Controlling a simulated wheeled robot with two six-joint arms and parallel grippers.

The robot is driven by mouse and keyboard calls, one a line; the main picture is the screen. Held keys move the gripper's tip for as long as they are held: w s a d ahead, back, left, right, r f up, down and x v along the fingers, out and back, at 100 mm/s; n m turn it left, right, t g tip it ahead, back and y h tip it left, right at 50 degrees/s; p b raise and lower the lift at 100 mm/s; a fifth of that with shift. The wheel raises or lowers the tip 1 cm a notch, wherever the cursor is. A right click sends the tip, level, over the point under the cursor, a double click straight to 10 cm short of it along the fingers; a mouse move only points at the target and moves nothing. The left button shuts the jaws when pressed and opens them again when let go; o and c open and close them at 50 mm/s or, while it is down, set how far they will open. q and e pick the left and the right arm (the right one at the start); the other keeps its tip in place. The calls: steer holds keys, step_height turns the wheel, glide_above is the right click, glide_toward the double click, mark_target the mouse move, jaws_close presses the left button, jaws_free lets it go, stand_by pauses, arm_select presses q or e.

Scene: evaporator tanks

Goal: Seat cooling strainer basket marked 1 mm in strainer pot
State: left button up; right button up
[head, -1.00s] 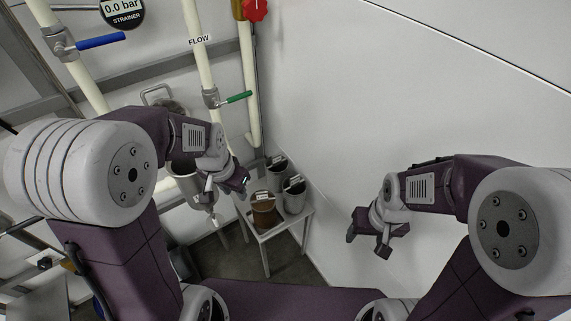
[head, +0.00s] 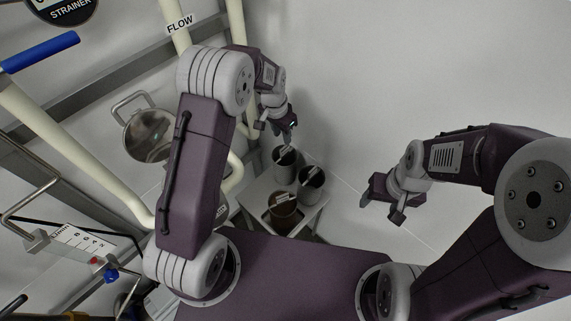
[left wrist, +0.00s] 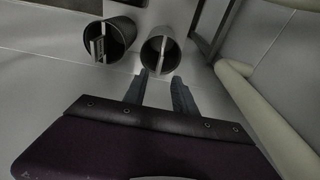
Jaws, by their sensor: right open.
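Two dark grey baskets, (head: 285,172) and (head: 312,190), and a brown basket (head: 283,222) stand on a small stand (head: 258,196). Each has a small pale tag, too small to read, so I cannot tell which is marked 1 mm. My left gripper (head: 287,132) is above the rearmost grey basket. The left wrist view shows its fingers apart and empty, with two open-topped baskets, (left wrist: 110,42) and (left wrist: 160,52), beyond the tips. My right gripper (head: 382,208) is open and empty, right of the stand.
Cream pipes (head: 75,155) run along the left, one with a blue valve handle (head: 38,52). A white wall (head: 440,70) stands behind and right of the stand. Room between the stand and my right gripper looks clear.

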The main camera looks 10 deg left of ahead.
mark_target(284, 147)
arm_select(q)
steer(key=f, duration=0.3)
steer(key=shift+w+a+f, duration=0.1)
steer(key=shift+w+f, duration=0.15)
steer(key=shift+f, duration=0.1)
steer(key=shift+d+f, duration=0.2)
steer(key=shift+f, duration=0.3)
steer(key=f, duration=0.4)
steer(key=shift+w+d+f, duration=0.2)
steer(key=shift+w+f, duration=0.05)
steer(key=shift+w, duration=0.05)
jaws_close()
stand_by(0.4)
